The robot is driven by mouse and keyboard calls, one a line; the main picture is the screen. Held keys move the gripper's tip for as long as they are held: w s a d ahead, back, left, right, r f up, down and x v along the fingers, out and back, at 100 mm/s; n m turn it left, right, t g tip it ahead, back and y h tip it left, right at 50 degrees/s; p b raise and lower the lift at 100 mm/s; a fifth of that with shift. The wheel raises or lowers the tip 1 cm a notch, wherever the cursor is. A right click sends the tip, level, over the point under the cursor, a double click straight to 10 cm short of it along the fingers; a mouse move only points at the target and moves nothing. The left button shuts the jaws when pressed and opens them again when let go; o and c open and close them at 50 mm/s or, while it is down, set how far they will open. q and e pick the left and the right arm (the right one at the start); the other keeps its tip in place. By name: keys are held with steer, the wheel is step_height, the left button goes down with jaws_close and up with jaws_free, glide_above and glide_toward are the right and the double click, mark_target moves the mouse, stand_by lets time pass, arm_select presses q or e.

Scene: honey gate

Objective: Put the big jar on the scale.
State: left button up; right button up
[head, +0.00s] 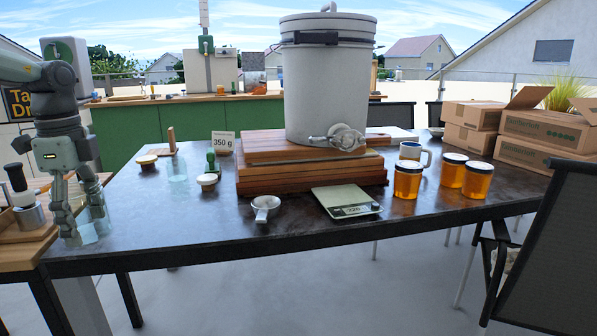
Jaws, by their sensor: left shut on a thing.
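My left gripper (84,238) is at the left, pointing down over the front left corner of the dark table. It is shut on a clear glass jar (91,232), which the fingers partly cover. I cannot tell whether the jar touches the surface. Another clear jar (177,171) stands farther back on the table. The flat scale (340,195) lies near the front edge, right of the middle, with nothing on its plate; its small display is hard to read. My right gripper is not in view.
A strainer (265,205) lies left of the scale. Filled amber jars (407,182) and a mug (415,152) stand right of it. The front left table is mostly clear.

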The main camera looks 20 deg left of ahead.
arm_select(q)
steer(key=s+a+f+m, duration=0.3)
steer(key=s+f+m, duration=0.3)
steer(key=f+m, duration=0.4)
steer(key=w+d+f+m+p, duration=0.15)
steer(key=d+f+m, duration=0.55)
steer(key=d+m, duration=0.7)
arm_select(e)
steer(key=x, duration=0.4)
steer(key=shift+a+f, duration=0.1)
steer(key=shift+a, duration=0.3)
arm_select(q)
steer(key=w+d+r+m, duration=0.1)
steer(key=w+d+m, duration=0.3)
steer(key=d+m, duration=0.6)
steer(key=w+d+r+m, duration=0.1)
steer(key=w+d+m, duration=0.4)
steer(key=m, duration=2)
steer(key=d, duration=0.5)
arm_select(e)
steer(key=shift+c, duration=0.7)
